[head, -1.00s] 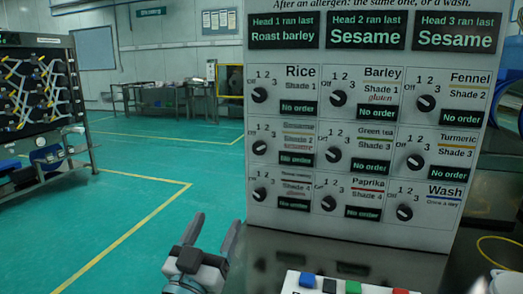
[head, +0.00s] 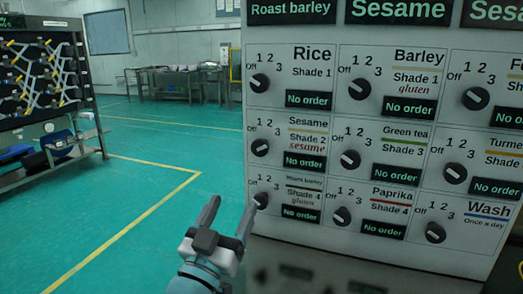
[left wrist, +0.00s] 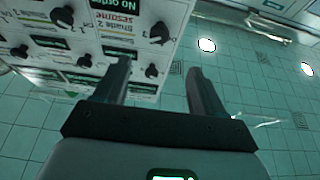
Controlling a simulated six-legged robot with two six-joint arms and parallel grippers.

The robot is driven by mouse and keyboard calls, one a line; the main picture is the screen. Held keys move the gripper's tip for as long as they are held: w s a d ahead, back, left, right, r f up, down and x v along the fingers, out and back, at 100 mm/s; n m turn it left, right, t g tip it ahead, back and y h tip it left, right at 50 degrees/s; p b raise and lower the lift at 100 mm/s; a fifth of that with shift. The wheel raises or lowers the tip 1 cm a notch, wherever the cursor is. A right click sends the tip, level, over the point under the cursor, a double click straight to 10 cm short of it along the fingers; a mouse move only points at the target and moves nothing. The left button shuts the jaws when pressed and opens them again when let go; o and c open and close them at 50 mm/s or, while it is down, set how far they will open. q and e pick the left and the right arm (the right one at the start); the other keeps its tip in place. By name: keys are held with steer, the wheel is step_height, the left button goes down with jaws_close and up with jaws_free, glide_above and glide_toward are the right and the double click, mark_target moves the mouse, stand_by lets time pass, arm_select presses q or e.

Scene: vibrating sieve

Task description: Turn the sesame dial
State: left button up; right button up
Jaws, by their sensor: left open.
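The sesame dial (head: 260,147) is a black knob on a pale upright panel (head: 345,233), at the left of the middle row, beside a red "sesame" label. Off, 1, 2 and 3 are printed around it; its exact pointing is too small to tell. Its display (head: 304,161) reads "No order". My left gripper (head: 232,203) is open and empty, below and left of the sesame dial in the head view. Its right finger shows close to the lower-left dial (head: 260,200). In the left wrist view the sesame dial (left wrist: 158,32) shows upside down beyond the open fingers. My right gripper is not in view.
The rice dial (head: 260,83) is just above the sesame dial. Barley (head: 359,88) and green tea (head: 350,160) dials are to the right. A dark rack (head: 45,95) stands far left. Open green floor lies left of the panel.

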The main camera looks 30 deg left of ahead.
mark_target(259, 152)
arm_select(q)
steer(key=p+x, duration=0.7)
steer(key=x, duration=0.9)
steer(key=shift+d+r, duration=0.1)
steer(key=c, duration=1.1)
